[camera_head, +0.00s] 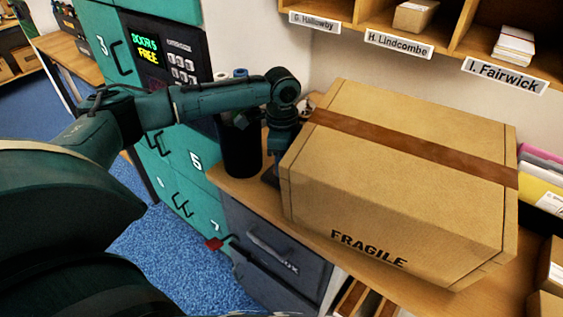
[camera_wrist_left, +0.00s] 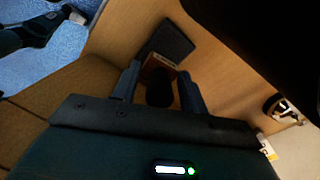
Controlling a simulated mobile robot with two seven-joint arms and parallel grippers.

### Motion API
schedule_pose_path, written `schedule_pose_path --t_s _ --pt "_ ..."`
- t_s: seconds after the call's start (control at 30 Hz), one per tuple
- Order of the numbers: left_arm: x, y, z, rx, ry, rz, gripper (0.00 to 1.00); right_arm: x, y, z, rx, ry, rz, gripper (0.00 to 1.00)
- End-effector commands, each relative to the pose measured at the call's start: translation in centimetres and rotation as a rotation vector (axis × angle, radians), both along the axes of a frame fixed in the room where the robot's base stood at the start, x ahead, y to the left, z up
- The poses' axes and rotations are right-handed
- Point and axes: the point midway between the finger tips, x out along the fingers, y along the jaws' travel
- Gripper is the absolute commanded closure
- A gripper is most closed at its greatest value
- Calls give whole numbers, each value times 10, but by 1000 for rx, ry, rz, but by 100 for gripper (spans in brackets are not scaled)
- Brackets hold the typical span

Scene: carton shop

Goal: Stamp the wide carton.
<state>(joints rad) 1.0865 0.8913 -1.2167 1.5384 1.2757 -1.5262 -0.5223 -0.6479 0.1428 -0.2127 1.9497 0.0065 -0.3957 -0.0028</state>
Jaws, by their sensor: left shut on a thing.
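The wide carton (camera_head: 400,185) stands on the wooden counter, closed, with a brown tape strip across its top and "FRAGILE" on its front face. Its brown side also shows at lower left in the left wrist view (camera_wrist_left: 60,105). My left gripper (camera_wrist_left: 158,88) is just left of the carton, pointing down, shut on a dark rounded handle (camera_wrist_left: 159,92), seemingly a stamp's. A wood-coloured block shows just beyond the handle. A dark flat pad (camera_wrist_left: 172,40) lies on the counter there; whether the block touches it I cannot tell.
A dark cup (camera_head: 240,150) stands on the counter left of my left gripper. Teal lockers (camera_head: 185,150) with a keypad panel are at left. Labelled pigeonholes (camera_head: 455,45) hang above the carton. Yellow and pink folders (camera_head: 541,185) are at right. Little counter is free around the carton.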

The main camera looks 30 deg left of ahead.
Motion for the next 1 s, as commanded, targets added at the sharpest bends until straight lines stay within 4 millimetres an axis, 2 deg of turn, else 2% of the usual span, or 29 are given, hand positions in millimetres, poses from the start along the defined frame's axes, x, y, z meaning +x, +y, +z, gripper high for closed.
schedule_pose_path --t_s 0.6,1.0 --pt "0 1 47 0 -1 1 71 0 0 0 0 0 0 8" --pt "0 1 49 0 -1 1 71 0 0 0 -1 1 1 8"
